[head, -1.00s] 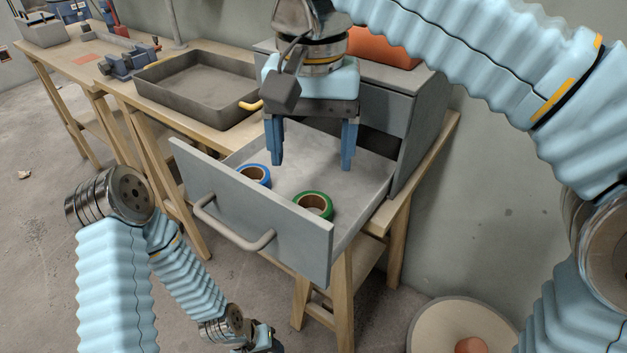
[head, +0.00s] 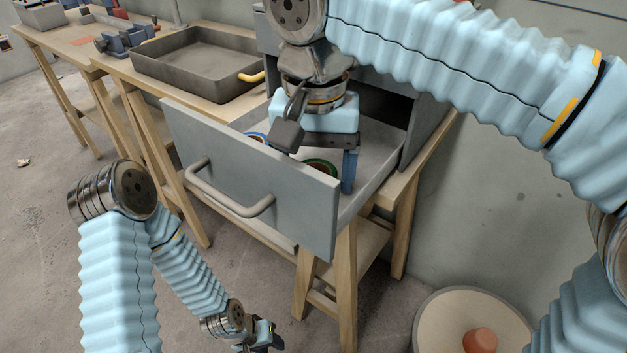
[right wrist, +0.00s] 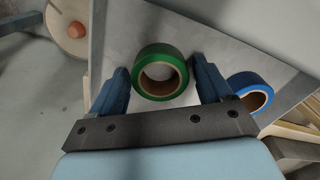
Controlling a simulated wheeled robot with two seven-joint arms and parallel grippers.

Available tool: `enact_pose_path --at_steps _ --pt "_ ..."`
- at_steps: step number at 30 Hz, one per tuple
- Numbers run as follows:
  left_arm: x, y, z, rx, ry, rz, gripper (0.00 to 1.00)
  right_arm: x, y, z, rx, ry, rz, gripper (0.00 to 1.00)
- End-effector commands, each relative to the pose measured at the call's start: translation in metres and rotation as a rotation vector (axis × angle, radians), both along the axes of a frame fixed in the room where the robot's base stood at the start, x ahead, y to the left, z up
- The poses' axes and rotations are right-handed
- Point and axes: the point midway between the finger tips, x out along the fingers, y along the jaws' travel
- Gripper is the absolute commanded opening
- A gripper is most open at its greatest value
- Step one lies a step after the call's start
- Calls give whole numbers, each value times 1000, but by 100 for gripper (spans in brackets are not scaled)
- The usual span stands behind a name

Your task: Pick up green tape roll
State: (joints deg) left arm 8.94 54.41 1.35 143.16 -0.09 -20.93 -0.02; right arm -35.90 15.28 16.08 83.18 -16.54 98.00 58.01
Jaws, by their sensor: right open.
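The green tape roll (head: 321,163) lies in the open grey drawer (head: 250,185), partly hidden by my right gripper and the drawer front in the head view. In the right wrist view the green tape roll (right wrist: 160,49) lies flat, its brown core showing, between the two blue fingers. My right gripper (right wrist: 160,76) is open, with one finger on each side of the roll; visible contact is not clear. My left gripper (head: 264,340) hangs low at the bottom of the head view, away from the drawer, too small and cut off to tell its jaws.
A blue tape roll (right wrist: 250,92) lies close beside the right gripper's finger in the drawer. The drawer's front panel with its handle (head: 228,200) stands up before the rolls. A dark tray (head: 150,75) sits on the bench to the left. A round reel (head: 445,320) stands on the floor.

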Motion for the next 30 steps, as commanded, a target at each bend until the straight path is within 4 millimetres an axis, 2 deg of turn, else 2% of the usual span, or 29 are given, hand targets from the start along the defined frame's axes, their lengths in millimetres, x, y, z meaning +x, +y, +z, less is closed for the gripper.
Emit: enact_pose_path --at_steps 5,12,26,30 --pt "0 0 0 0 0 0 38 0 0 0 0 0 0 77" --pt "0 0 0 0 0 0 38 0 0 0 0 0 0 40" --pt "0 0 6 0 0 0 38 0 0 1 0 0 0 39" --pt "0 0 13 0 0 0 38 0 0 8 1 0 0 39"
